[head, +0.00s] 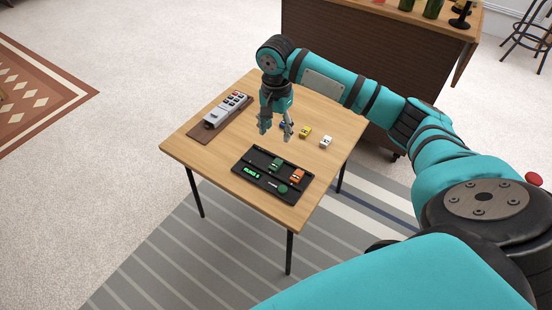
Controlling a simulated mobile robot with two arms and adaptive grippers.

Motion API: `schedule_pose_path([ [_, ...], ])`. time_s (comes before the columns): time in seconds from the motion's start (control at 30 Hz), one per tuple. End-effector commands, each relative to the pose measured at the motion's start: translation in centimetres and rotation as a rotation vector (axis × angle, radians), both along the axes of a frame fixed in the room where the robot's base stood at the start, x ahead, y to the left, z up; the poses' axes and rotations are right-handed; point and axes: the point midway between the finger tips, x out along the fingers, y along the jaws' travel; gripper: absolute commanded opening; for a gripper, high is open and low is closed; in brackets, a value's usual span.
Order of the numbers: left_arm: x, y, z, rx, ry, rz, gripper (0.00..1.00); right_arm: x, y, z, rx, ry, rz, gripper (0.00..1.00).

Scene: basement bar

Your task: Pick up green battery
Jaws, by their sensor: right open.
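The green battery (276,164) is a small dark-green block with a light marking. It is at the black tray (246,180) on the small wooden table, on the tray's far side. An orange battery (297,176) is beside it to the right. My right gripper (276,134) is open and empty, pointing down over the table, beyond the green battery in the picture and apart from it. Its exact height above the table is hard to tell. My left gripper is not in view.
A yellow block (305,132) and a white block (326,142) stand right of my gripper; a blue one is partly hidden behind it. A grey device (227,110) lies on a brown board at the left. The table's near left (200,163) is bare.

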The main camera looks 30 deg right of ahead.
Motion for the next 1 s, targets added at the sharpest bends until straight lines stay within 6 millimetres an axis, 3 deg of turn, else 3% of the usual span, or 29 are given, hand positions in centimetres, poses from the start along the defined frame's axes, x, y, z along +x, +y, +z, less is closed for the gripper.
schedule_pose_path([
  [0.1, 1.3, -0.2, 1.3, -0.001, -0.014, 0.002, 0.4, -0.1, 0.0, -3.1, -0.002, 0.003, 0.001, 0.52],
  [0.3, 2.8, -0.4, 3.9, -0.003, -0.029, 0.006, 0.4, 0.0, 0.0, -6.9, 0.0, 0.0, 0.002, 0.52],
  [0.57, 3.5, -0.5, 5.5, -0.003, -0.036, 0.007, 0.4, 0.0, 0.0, -8.8, -0.002, -0.001, 0.003, 0.52],
  [0.8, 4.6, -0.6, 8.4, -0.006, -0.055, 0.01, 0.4, 0.0, 0.0, -12.5, -0.001, 0.0, 0.004, 0.52],
  [1.0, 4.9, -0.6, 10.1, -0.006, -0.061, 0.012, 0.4, 0.0, 0.0, -14.1, 0.0, -0.002, 0.005, 0.52],
])
